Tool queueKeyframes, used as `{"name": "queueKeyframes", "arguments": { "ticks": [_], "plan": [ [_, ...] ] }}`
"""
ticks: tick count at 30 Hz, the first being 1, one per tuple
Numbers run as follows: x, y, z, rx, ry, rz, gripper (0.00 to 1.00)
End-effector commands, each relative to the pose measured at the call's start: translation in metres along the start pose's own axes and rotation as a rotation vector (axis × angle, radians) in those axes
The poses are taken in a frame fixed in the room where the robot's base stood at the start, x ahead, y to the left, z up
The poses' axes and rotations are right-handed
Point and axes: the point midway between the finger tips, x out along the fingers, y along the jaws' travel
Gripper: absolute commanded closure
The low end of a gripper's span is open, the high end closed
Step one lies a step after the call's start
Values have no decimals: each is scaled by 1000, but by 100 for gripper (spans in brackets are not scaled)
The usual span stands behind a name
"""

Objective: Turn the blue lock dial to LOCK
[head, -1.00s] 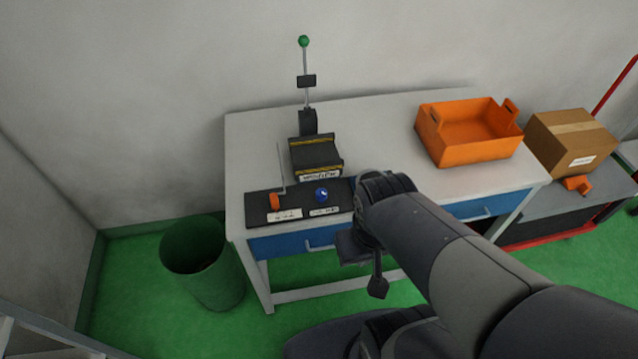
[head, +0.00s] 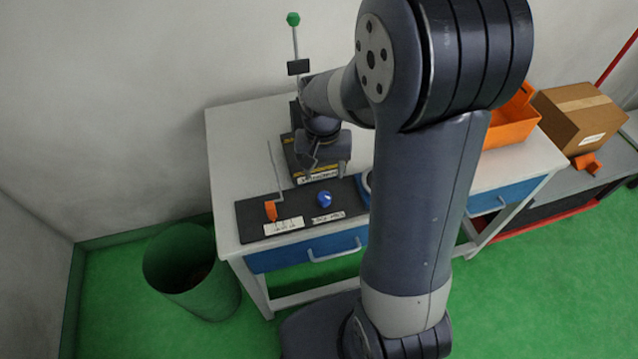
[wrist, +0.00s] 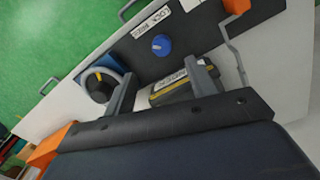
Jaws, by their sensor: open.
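The blue lock dial (head: 324,199) sits on a dark panel (head: 290,213) at the front left of the workbench, with a white label in front of it. In the wrist view the dial (wrist: 161,45) lies beyond my fingertips, with its label reading LOCK and a second word too small to read. My gripper (head: 325,160) is above the machine block behind the panel, apart from the dial.
An orange lever (head: 270,211) stands left of the dial. A labelled black and yellow block (wrist: 185,88) is close to my fingers. A round grey-rimmed thing (wrist: 100,84) sits on a blue base. An orange crate (head: 512,122) and a carton (head: 580,116) are right. A green bin (head: 190,270) stands left.

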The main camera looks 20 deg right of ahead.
Motion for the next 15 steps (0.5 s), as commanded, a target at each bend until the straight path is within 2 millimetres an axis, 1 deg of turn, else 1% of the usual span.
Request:
{"name": "queueKeyframes", "arguments": {
  "ticks": [3, 7, 15],
  "plan": [
    [7, -2, -4, 9, -5, 2, 46],
    [20, -2, -4, 9, -7, 3, 46],
    [67, -2, -3, 9, -9, 3, 46]
  ]
}}
